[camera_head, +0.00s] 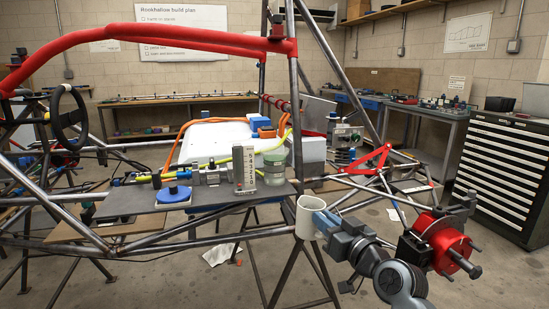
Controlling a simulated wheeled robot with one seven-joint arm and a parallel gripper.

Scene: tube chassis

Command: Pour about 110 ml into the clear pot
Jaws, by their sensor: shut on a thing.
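The clear pot (274,168) is a small, pale greenish see-through jar. It stands upright near the right end of a dark board (135,203) on the tube chassis. Its fill level is too small to tell. My gripper (318,220) is shut on a white cup (306,221) from the cup's right side. The cup looks about upright, to the right of the pot, lower in the picture and apart from it. What is inside the cup does not show. An upright card with scale marks (245,170) stands just left of the pot.
A blue round piece (174,193) and small metal fittings (213,173) lie on the board. A white box (215,143) with orange and yellow cables is behind. A red suspension arm (368,160) is at right.

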